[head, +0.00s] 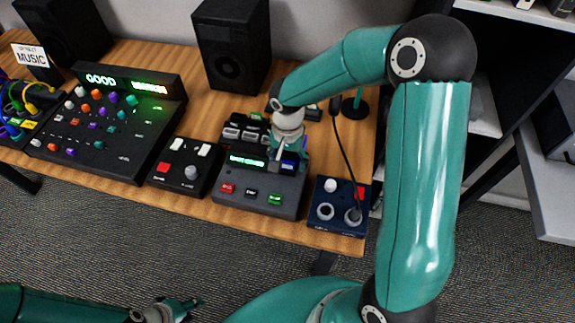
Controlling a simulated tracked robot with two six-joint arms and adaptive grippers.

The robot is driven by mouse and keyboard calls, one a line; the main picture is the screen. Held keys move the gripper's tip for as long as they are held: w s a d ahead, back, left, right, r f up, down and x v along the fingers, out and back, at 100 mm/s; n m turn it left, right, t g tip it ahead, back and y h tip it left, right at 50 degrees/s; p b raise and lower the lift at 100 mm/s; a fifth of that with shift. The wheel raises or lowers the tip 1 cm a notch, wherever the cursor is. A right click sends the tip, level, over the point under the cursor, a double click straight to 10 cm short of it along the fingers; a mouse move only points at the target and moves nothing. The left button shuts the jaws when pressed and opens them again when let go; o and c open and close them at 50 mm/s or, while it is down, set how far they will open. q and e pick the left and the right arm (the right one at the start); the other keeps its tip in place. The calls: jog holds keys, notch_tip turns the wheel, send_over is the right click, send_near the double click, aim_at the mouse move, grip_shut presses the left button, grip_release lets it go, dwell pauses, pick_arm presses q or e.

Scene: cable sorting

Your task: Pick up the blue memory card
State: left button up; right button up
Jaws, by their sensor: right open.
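A small blue piece (291,157), which looks like the blue memory card, is at the right end of a dark device (258,190) with a green lit display. My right gripper (284,152) reaches down over this end of the device, its open fingers right beside the blue piece. The fingers partly cover the piece, and I cannot tell whether they touch it. My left gripper (186,309) is low at the bottom edge, away from the table; its opening is unclear.
A small box with a red button (184,167) and a large knob mixer (110,125) stand to the left. A dark blue box (338,206) with a cable stands to the right. Speakers (232,45) stand behind. The table's front edge (225,219) has a narrow bare strip.

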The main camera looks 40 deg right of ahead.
jog(key=c, duration=0.9)
jog(key=shift+r, duration=0.1)
jog(key=shift+c, duration=0.2)
